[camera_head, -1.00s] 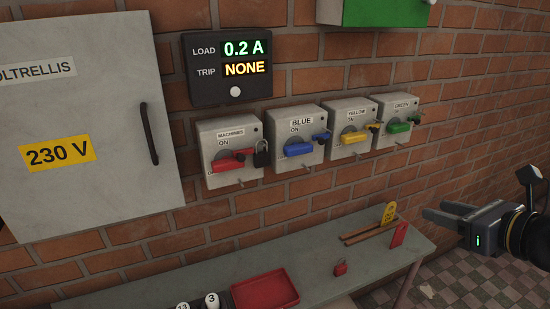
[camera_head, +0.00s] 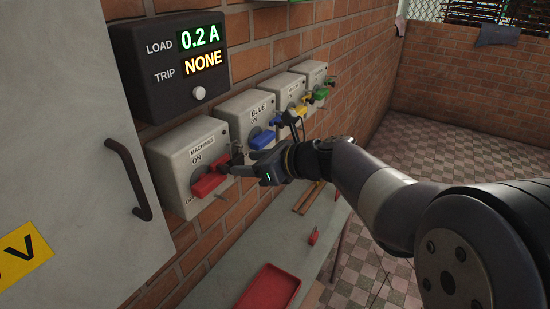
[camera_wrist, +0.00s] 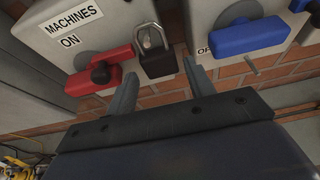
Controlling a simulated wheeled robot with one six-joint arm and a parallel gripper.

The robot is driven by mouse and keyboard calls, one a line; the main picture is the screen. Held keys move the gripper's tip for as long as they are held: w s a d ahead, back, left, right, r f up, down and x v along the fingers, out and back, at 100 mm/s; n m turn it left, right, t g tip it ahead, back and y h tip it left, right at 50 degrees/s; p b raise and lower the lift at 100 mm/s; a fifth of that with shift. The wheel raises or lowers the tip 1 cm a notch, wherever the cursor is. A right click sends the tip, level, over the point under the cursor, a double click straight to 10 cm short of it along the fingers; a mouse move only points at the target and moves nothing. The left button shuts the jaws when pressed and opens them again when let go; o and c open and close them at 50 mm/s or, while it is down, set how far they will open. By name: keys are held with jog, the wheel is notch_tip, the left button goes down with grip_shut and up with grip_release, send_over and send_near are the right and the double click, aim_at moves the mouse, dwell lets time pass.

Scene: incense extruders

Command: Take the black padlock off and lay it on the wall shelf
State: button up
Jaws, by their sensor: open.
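The black padlock (camera_wrist: 158,64) hangs by its silver shackle on the right side of the MACHINES switch box (camera_wrist: 60,40), beside the red handle (camera_wrist: 100,70). In the head view the red handle (camera_head: 209,183) shows, and the padlock is largely hidden by my gripper. My gripper (camera_wrist: 160,85) is open, its two fingers on either side of and just below the padlock body in the wrist view. I cannot tell whether a finger touches it. In the head view my gripper (camera_head: 242,167) reaches the box from the right. The grey shelf (camera_head: 215,290) runs along the wall below.
The blue switch box (camera_head: 252,115), with its blue handle (camera_wrist: 248,37), is close right of my gripper. Yellow and green switches follow. A red tray (camera_head: 268,290) and a small red padlock (camera_head: 313,237) rest on the shelf. A cabinet handle (camera_head: 130,178) juts out at left.

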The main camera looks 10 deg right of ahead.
aim_at(239, 162)
jog(key=shift+x, duration=1.6)
jog(key=shift+c, duration=0.5)
jog(key=c, duration=0.7)
jog(key=shift+r+p, duration=0.25)
jog(key=shift+p, duration=0.15)
jog(key=shift+d, duration=0.1)
jog(key=shift+s+d+r, duration=0.1)
jog(key=shift+s+d, duration=0.85)
jog(key=shift+d, duration=0.2)
jog(key=shift+s+d+r, duration=0.1)
jog(key=shift+s+d, duration=0.8)
jog(key=shift+d, duration=0.25)
